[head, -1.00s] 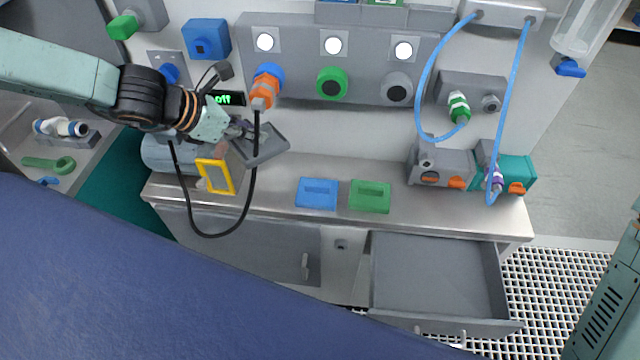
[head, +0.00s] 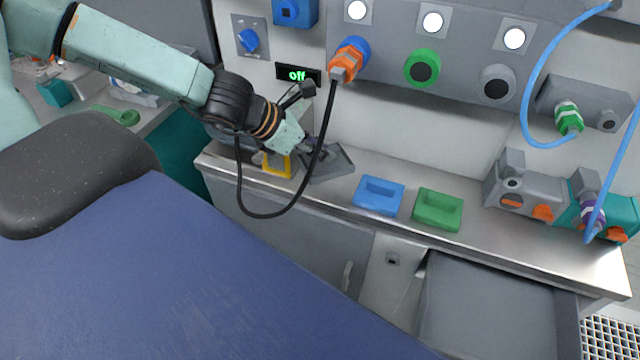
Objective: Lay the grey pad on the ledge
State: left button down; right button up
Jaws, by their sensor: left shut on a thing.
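The grey pad (head: 331,167) is a flat square plate, held tilted above the steel ledge (head: 482,243), left of the blue block. My left gripper (head: 314,148) is shut on the pad at its upper left edge. The gripper's fingers are small and partly hidden by the black cable. I cannot tell whether the pad's lower edge touches the ledge. My right gripper is not in view.
A blue block (head: 378,196) and a green block (head: 437,209) sit on the ledge. A yellow frame (head: 277,165) stands behind the cable. A black cable (head: 253,213) hangs in a loop from the orange connector (head: 350,59). An open drawer (head: 495,310) is below.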

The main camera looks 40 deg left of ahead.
aim_at(310, 160)
pick_arm(q)
notch_tip(310, 160, down, 3)
jog(key=shift+r+b, duration=0.2)
jog(key=shift+b, duration=0.65)
jog(key=shift+d+f+b, duration=0.2)
jog(key=shift+f+b, duration=0.2)
jog(key=shift+b, duration=0.1)
jog(key=shift+a+f+b, duration=0.15)
jog(key=shift+f+b, duration=0.15)
jog(key=shift+f, duration=0.1)
notch_tip(310, 160, down, 3)
jog(key=b, duration=0.3)
jog(key=shift+f, duration=0.15)
